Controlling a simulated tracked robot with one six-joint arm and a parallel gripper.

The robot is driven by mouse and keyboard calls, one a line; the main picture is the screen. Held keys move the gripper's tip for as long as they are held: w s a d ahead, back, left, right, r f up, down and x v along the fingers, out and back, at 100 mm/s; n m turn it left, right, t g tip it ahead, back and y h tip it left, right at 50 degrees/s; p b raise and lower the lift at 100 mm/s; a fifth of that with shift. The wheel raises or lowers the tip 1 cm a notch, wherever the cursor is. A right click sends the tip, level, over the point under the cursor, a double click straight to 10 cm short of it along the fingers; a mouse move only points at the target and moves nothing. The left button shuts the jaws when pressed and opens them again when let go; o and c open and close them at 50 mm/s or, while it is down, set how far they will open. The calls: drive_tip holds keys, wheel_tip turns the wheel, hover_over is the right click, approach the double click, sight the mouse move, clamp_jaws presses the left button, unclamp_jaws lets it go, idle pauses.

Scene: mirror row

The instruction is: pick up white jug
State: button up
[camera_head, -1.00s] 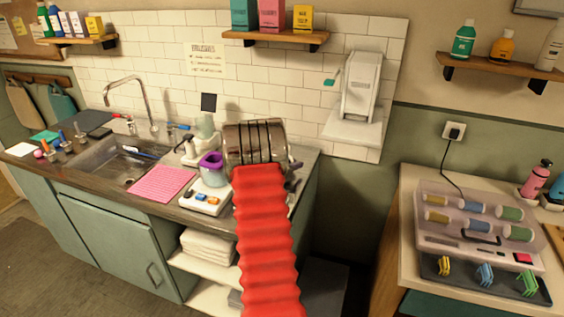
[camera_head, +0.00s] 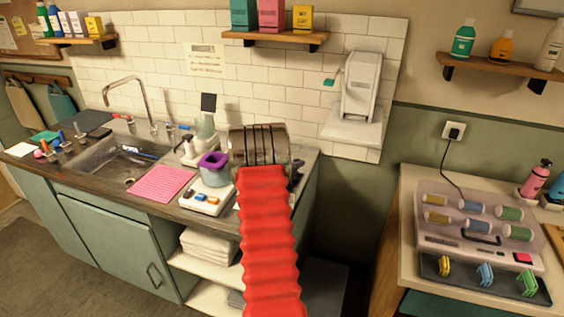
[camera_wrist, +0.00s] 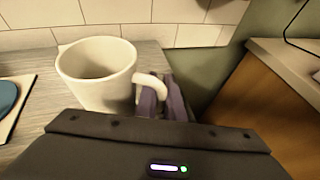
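The white jug (camera_wrist: 98,78) stands upright on the grey worktop in the wrist view, left of centre, with its open rim up and its handle (camera_wrist: 152,86) toward the right. My gripper (camera_wrist: 162,102) is at the handle, with its purple-grey fingers on either side of the handle's outer part. The dark wrist housing hides their lower parts, and I cannot tell whether they are closed on the handle. In the head view my arm hides the jug, and only a bit of my gripper (camera_head: 296,174) shows at the counter's right end.
A purple-rimmed container (camera_head: 214,170) and a white tray (camera_head: 206,201) with small coloured pieces stand left of my arm. A pink mat (camera_head: 160,184) lies beside the sink (camera_head: 120,160). The tiled wall is close behind. A gap separates the counter from the right-hand table (camera_head: 405,215).

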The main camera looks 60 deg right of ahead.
drive_tip(key=shift+r, duration=0.2)
clamp_jaws()
idle(0.3)
wheel_tip(320, 180, up, 10)
drive_tip(key=shift+f, duration=0.2)
idle(0.9)
drive_tip(key=shift+s, duration=0.1)
idle(0.6)
